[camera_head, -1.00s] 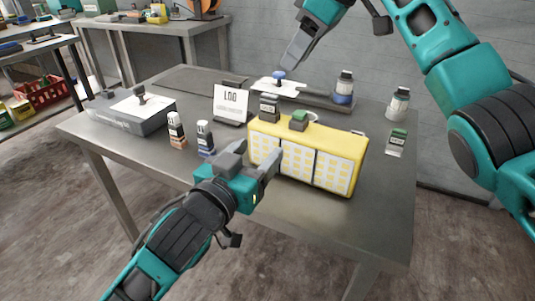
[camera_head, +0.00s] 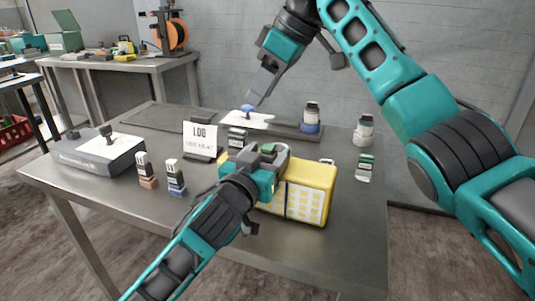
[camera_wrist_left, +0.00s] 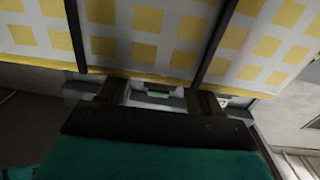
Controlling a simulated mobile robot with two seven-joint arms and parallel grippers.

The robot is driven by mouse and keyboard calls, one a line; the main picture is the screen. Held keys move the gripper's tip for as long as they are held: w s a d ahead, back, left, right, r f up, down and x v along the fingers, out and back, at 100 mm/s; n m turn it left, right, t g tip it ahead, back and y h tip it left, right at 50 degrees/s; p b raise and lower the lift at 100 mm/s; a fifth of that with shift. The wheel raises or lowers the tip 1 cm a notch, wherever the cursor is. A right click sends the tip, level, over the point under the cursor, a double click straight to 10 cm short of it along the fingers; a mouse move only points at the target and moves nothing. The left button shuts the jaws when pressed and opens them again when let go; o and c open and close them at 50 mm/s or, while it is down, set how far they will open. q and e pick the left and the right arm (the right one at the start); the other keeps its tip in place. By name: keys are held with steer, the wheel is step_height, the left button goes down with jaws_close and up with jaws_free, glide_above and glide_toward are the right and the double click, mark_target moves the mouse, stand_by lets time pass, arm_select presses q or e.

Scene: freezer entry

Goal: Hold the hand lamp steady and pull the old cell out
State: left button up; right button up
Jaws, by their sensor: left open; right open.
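The yellow hand lamp (camera_head: 318,190) lies on the metal table, its pale panels with yellow squares facing front. My left gripper (camera_head: 264,157) is open at its top left part, covering some of it. A dark block with a green top (camera_head: 268,148) shows between or just behind the fingers; I cannot tell whether it is the old cell. In the left wrist view the open fingers (camera_wrist_left: 160,92) lie by the lamp's edge (camera_wrist_left: 150,74), with a small green patch between them. Contact is unclear.
A LOG sign (camera_head: 200,139), two small bottles (camera_head: 175,178) and a grey box (camera_head: 95,155) stand left of the lamp. A blue-banded bottle (camera_head: 311,118), a white bottle (camera_head: 363,131) and a green-capped one (camera_head: 365,168) stand behind and right. The front table strip is clear.

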arm_select(q)
steer(key=shift+w+d, duration=0.15)
steer(key=shift+w, duration=0.25)
jaws_close()
stand_by(0.4)
arm_select(e)
steer(key=shift+o, duration=1)
steer(key=shift+s+a+f+m+h, duration=0.1)
steer(key=shift+a+f+m+h, duration=0.15)
steer(key=shift+f+m+h, duration=0.25)
steer(key=m+t+h, duration=0.9)
steer(key=m+t, duration=0.2)
steer(key=m, duration=0.6)
glide_toward(235, 133)
steer(key=shift+m, duration=0.3)
steer(key=x, duration=1.1)
